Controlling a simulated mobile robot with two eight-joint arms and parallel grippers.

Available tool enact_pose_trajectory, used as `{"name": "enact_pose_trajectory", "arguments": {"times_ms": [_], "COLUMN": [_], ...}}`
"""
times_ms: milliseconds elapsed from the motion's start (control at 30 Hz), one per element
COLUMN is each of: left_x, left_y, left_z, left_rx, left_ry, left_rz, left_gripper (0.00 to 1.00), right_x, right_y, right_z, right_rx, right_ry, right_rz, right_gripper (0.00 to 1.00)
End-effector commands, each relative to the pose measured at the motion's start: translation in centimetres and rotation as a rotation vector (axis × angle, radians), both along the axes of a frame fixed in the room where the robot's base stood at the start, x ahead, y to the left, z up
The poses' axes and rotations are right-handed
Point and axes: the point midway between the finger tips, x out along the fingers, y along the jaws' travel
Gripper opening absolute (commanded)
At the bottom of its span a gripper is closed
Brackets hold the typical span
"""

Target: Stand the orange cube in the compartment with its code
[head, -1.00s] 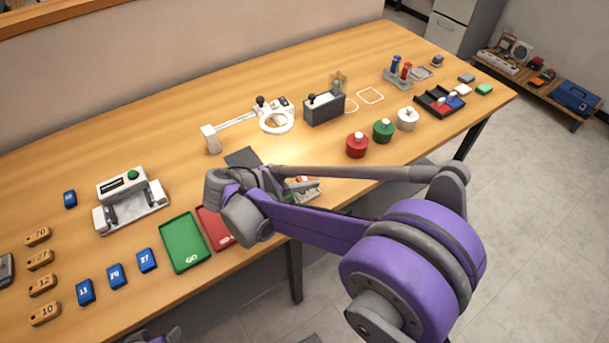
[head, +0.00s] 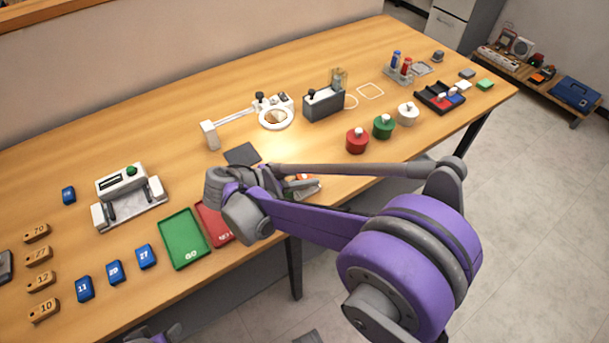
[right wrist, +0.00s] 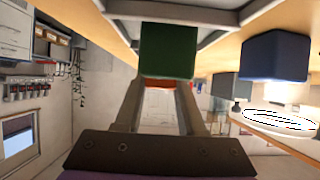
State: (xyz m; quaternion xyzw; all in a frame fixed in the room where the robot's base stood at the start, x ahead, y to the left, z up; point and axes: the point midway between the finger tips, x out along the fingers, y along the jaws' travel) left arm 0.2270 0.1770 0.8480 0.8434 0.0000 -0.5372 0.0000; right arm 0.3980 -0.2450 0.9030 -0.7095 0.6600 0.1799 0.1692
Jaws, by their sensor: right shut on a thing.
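In the right wrist view my right gripper (right wrist: 160,98) is shut on the orange cube (right wrist: 160,83). Only a thin orange strip of it shows between the fingertips, and no code on it is readable. A green cube (right wrist: 168,50) is in front of it and hides part of it. A blue cube (right wrist: 273,55) is to the right. In the head view my right wrist (head: 240,207) and forearm hide the fingers and much of a small pale holder (head: 308,190) at the table's front edge. Its compartments and codes cannot be made out.
A green tray (head: 185,238) and a red tray (head: 214,222) lie left of my wrist. A dark pad (head: 242,154) and a ring magnifier (head: 277,126) are behind it. Red (head: 357,142), green (head: 383,127) and white (head: 408,114) round pots stand to the right.

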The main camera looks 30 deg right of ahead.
Motion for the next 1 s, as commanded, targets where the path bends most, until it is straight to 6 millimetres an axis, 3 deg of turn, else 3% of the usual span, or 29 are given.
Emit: {"name": "enact_pose_trajectory", "arguments": {"times_ms": [1000], "left_x": [-0.04], "left_y": [0.0], "left_z": [-0.38], "left_rx": [0.0], "left_ry": [0.001], "left_rz": [0.0], "left_gripper": [0.65], "right_x": [0.01], "right_y": [-0.01], "right_z": [-0.68], "right_rx": [0.0], "right_ry": [0.0], "right_rz": [0.0], "right_gripper": [0.0]}}
